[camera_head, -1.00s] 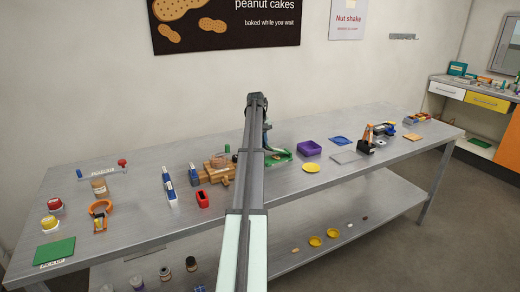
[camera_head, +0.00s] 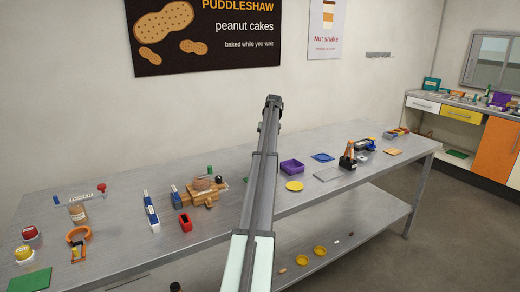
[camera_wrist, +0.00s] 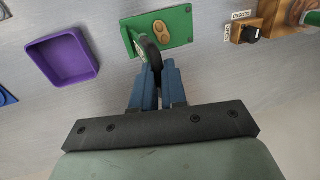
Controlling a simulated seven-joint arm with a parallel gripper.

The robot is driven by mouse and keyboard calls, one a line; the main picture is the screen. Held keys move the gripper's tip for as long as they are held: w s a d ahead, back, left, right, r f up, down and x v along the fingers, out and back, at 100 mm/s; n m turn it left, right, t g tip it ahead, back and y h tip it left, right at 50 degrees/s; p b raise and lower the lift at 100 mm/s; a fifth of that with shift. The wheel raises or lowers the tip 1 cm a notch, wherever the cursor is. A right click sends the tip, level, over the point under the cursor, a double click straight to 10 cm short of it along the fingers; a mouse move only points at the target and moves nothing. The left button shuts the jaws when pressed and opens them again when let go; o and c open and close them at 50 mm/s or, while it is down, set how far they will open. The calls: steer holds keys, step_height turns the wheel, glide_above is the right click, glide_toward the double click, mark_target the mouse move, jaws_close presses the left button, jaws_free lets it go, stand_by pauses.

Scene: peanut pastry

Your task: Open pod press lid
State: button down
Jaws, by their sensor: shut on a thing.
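The pod press shows in the camera_wrist view as a green plate (camera_wrist: 178,38) with tan peanut-shaped hollows or pieces on it. Its lid (camera_wrist: 134,42) looks like a narrow green part standing tilted at the plate's left side, with a dark handle (camera_wrist: 152,55) reaching toward me. My gripper (camera_wrist: 156,75) has its blue fingers closed on this dark handle. The fingers partly cover the handle, so the exact contact is hidden.
A purple tray (camera_wrist: 63,57) lies left of the press in the camera_wrist view. A wooden block with a black knob (camera_wrist: 251,33) stands at right. The camera_head view shows a yellow disc (camera_head: 294,186) and a red holder (camera_head: 185,222) on the grey bench (camera_head: 115,245).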

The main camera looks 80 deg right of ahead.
steer(key=shift+s+d+f+t+y, duration=0.25)
steer(key=shift+s+d+t+y, duration=0.5)
steer(key=shift+s, duration=0.3)
steer(key=c, duration=1.5)
jaws_free()
steer(key=shift+f, duration=0.1)
steer(key=o, duration=0.3)
steer(key=shift+w+d+r, duration=0.1)
steer(key=shift+r, duration=0.1)
steer(key=shift+o, duration=0.2)
